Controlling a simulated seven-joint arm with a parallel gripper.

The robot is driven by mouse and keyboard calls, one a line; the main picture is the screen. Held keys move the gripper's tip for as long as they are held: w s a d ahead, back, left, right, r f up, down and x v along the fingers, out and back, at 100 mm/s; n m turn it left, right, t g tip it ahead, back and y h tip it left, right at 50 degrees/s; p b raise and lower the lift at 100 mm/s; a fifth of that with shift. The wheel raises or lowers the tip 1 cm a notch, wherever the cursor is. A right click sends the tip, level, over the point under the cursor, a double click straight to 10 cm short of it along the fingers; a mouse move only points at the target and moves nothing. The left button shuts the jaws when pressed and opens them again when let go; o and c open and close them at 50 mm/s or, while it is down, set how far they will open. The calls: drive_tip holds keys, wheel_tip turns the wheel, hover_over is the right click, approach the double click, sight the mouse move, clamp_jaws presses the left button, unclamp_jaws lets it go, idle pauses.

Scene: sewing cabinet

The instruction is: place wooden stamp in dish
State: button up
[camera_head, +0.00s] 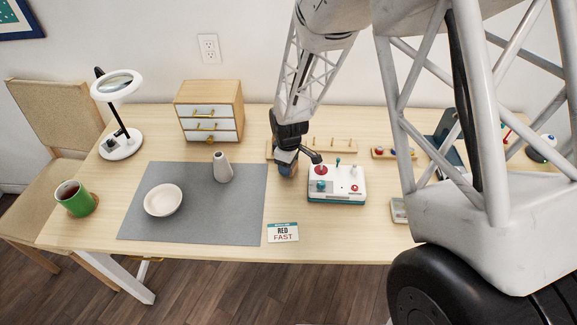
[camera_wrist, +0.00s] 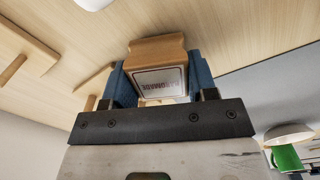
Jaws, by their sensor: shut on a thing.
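The wooden stamp (camera_wrist: 157,52) is between my gripper's blue fingers in the wrist view, its pale lettered face showing. My gripper (camera_head: 286,166) is shut on it, near the table's middle in the head view, between the grey mat and the white control box. The stamp is mostly hidden by the fingers in the head view. The dish (camera_head: 163,200) is a shallow, empty, off-white bowl on the left part of the grey mat (camera_head: 215,228). My gripper is to the right of the dish, well apart from it. The dish also shows in the wrist view (camera_wrist: 288,134).
A grey vase (camera_head: 222,168) stands on the mat between dish and gripper. The control box (camera_head: 338,184) with a joystick is just right of my gripper. A wooden peg rack (camera_head: 335,146) lies behind. A green mug (camera_head: 74,199) is far left; a name card (camera_head: 283,232) lies at the front.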

drive_tip(key=shift+r, duration=0.1)
drive_tip(key=shift+r, duration=4.9)
drive_tip(key=shift+a, duration=0.1)
drive_tip(key=s+a+f, duration=0.1)
drive_tip(key=s+a, duration=0.7)
drive_tip(key=s+a+f, duration=0.1)
drive_tip(key=s+a, duration=0.7)
drive_tip(key=s, duration=0.1)
drive_tip(key=s+a+f, duration=0.1)
drive_tip(key=s+a, duration=0.7)
drive_tip(key=shift+s+a+f, duration=0.15)
drive_tip(key=shift+a+f, duration=0.15)
drive_tip(key=shift+f, duration=0.1)
hover_over(166, 204)
drive_tip(key=shift+a+f, duration=0.1)
drive_tip(key=shift+f, duration=0.65)
